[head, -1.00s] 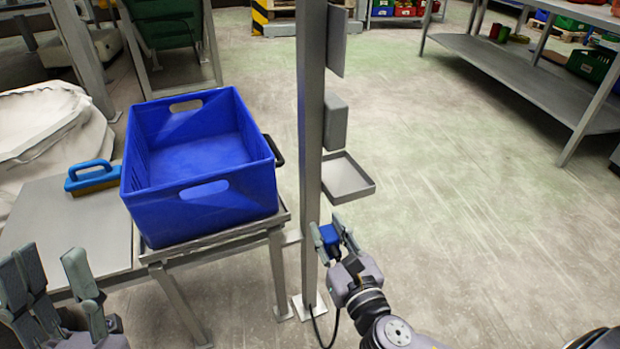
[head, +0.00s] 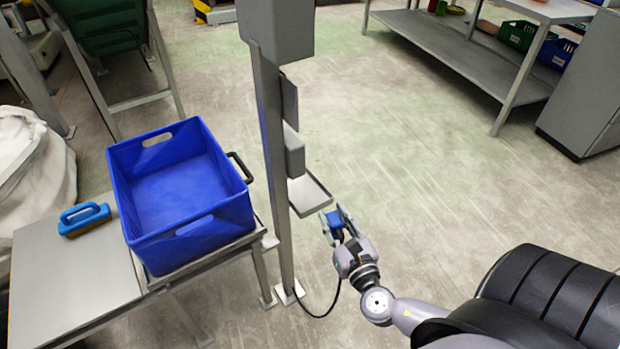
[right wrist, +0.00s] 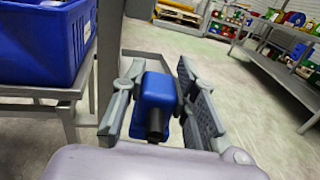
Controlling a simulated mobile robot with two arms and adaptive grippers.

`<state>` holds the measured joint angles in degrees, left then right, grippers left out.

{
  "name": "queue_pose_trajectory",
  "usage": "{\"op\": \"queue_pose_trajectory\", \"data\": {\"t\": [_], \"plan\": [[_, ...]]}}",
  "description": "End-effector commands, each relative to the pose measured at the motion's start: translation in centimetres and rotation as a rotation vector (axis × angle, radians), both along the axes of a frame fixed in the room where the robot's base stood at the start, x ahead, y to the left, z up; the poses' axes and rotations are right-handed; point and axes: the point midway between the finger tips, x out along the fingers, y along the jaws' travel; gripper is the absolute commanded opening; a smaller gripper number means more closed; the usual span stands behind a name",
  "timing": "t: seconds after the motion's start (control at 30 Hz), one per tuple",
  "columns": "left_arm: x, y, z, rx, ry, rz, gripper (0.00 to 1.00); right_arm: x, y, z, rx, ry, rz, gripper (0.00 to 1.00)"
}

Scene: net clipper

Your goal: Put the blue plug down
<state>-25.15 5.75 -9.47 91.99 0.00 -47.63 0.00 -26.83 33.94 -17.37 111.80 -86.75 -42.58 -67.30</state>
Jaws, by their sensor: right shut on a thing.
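The blue plug (head: 334,220) is held between the fingers of my right gripper (head: 338,214). In the right wrist view the plug (right wrist: 156,88) sits between the two grey fingers, with its black cable end toward my wrist. The black cable (head: 322,312) hangs down near the foot of the post. A small grey open tray (head: 310,196) is fixed to the post, just left of and beyond the plug. In the right wrist view the tray (right wrist: 170,57) shows behind the plug. My left gripper is out of view.
A grey post (head: 272,165) with boxes mounted on it stands left of my right gripper. A blue crate (head: 195,236) rests on a metal stand left of the post, beside a blue-handled brush (head: 84,217) on a table. The floor on the right is open.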

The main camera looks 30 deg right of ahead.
Motion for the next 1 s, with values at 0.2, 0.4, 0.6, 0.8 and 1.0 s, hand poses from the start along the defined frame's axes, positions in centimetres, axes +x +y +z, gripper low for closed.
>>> {"op": "queue_pose_trajectory", "data": {"t": [0.2, 0.4, 0.6, 0.8, 1.0], "plan": [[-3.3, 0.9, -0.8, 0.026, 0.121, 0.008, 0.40, 0.5, -0.9, 0.4, -0.003, 0.001, -0.006, 0.00], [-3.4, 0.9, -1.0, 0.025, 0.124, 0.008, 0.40, 5.0, -1.9, 0.5, -0.002, -0.004, -0.007, 0.00], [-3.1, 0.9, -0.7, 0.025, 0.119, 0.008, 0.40, 10.1, -3.1, 0.4, -0.002, -0.002, -0.006, 0.00], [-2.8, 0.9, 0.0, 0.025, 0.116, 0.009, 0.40, 13.0, -3.9, 0.3, -0.003, 0.002, -0.006, 0.00], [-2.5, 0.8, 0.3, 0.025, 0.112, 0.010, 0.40, 14.8, -4.3, 0.4, -0.002, 0.000, -0.006, 0.00]]}}
